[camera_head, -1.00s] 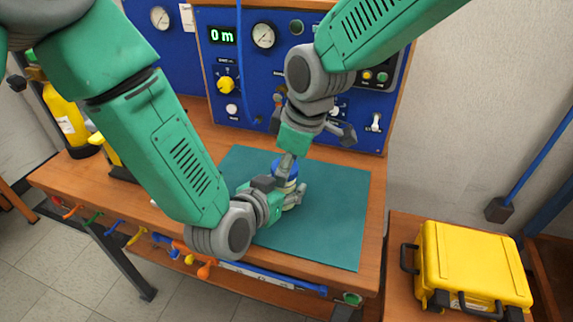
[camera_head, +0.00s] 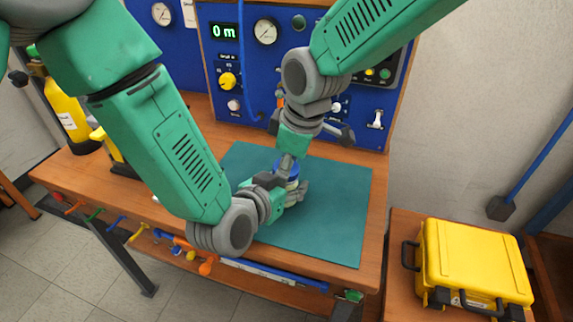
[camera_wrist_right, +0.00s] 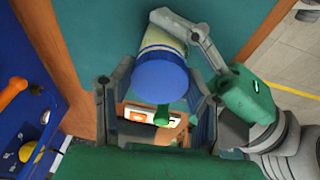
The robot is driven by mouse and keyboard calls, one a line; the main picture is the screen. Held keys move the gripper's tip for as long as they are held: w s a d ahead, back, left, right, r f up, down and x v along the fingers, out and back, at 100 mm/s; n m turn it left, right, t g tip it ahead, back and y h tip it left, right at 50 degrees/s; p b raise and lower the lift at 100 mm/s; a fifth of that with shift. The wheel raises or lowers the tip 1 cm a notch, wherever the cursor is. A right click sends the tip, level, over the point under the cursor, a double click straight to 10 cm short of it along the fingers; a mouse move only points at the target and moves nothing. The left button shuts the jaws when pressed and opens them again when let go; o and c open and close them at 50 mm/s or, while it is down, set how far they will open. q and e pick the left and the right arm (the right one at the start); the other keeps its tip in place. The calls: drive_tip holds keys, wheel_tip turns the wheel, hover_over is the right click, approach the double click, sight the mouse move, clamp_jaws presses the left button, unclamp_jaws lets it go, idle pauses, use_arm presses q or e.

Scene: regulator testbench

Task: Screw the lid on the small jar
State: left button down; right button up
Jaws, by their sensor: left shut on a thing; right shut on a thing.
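The small jar (camera_wrist_right: 160,38) has a pale yellowish body and stands over the green mat (camera_head: 330,205); whether it touches the mat is hidden. Its blue lid (camera_wrist_right: 160,80) sits at the jar's top end and faces the right wrist camera. My left gripper (camera_head: 290,190) is shut around the jar's body from the left and hides much of it in the head view. My right gripper (camera_head: 288,162) comes from above and is shut on the lid, with one finger on each side in the right wrist view (camera_wrist_right: 155,110). How tightly the lid sits on the jar cannot be told.
The blue regulator panel (camera_head: 325,75) with gauges, knobs and a hose stands behind the mat. The mat is clear right of the grippers. Yellow cylinders (camera_head: 68,120) stand at left, and a yellow case (camera_head: 473,265) is at lower right.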

drive_tip(key=shift+s+f, duration=0.15)
drive_tip(key=shift+f, duration=0.15)
idle(0.5)
drive_tip(key=o, duration=1.2)
drive_tip(key=shift+w+r, duration=0.2)
drive_tip(key=shift+a+r, duration=0.1)
drive_tip(key=shift+r, duration=0.45)
drive_tip(key=v, duration=0.3)
drive_tip(key=shift+w+a+r, duration=0.1)
drive_tip(key=shift+a+r, duration=0.15)
drive_tip(key=shift+r, duration=0.1)
drive_tip(key=shift+f, duration=0.1)
drive_tip(key=shift+c, duration=0.4)
